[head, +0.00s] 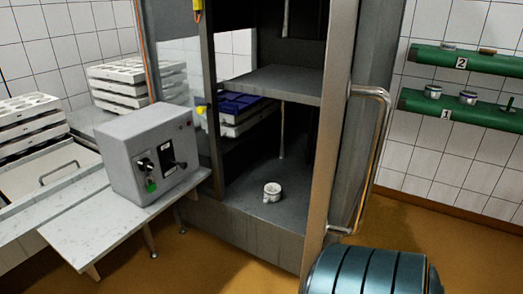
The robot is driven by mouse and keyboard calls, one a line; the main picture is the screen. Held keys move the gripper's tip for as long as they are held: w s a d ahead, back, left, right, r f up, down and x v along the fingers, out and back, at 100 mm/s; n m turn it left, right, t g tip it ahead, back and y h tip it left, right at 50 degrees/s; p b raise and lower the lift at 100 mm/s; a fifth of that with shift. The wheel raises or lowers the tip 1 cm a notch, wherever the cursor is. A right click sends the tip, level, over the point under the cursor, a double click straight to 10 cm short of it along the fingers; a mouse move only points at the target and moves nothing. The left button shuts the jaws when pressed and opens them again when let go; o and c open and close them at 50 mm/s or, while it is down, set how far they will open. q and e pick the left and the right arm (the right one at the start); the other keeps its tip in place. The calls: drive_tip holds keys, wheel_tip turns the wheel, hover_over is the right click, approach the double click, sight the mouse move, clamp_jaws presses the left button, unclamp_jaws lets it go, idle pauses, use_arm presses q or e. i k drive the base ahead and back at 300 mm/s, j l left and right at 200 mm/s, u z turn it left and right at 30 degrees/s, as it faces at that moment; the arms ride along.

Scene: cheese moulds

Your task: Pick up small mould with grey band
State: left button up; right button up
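A small whitish mould (272,192), with darker grey marks on its side, stands alone on the floor of the open cabinet. More small moulds stand on the green wall shelves at the right. On the shelf marked 1, a pale mould with a dark band (432,92) is at the left, and a greyish mould (468,97) is beside it. On the shelf marked 2, a low pale mould (447,46) stands near the left end. The band colours are too small to tell surely. Neither gripper is in view.
The tall cabinet (275,85) has a middle shelf and a metal handle (380,140) on its right side. A grey control box (150,155) sits on the table (110,235) at left. White mould trays (130,80) are stacked behind. Brown floor shows in front.

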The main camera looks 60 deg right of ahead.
sight(272, 191)
drive_tip(key=i+z, duration=0.9)
drive_tip(key=i+j+z, duration=0.15)
drive_tip(key=i+z, duration=0.15)
drive_tip(key=z, duration=0.2)
drive_tip(key=i+z, duration=0.25)
drive_tip(key=z, duration=0.25)
drive_tip(key=i+z, duration=0.25)
drive_tip(key=z, duration=0.25)
drive_tip(key=i+j+z, duration=0.15)
drive_tip(key=z, duration=0.3)
drive_tip(key=i+j+z, duration=0.1)
drive_tip(key=i+z, duration=0.3)
drive_tip(key=i+j+z, duration=0.2)
drive_tip(key=z, duration=0.15)
drive_tip(key=i+j+z, duration=0.4)
drive_tip(key=l, duration=0.1)
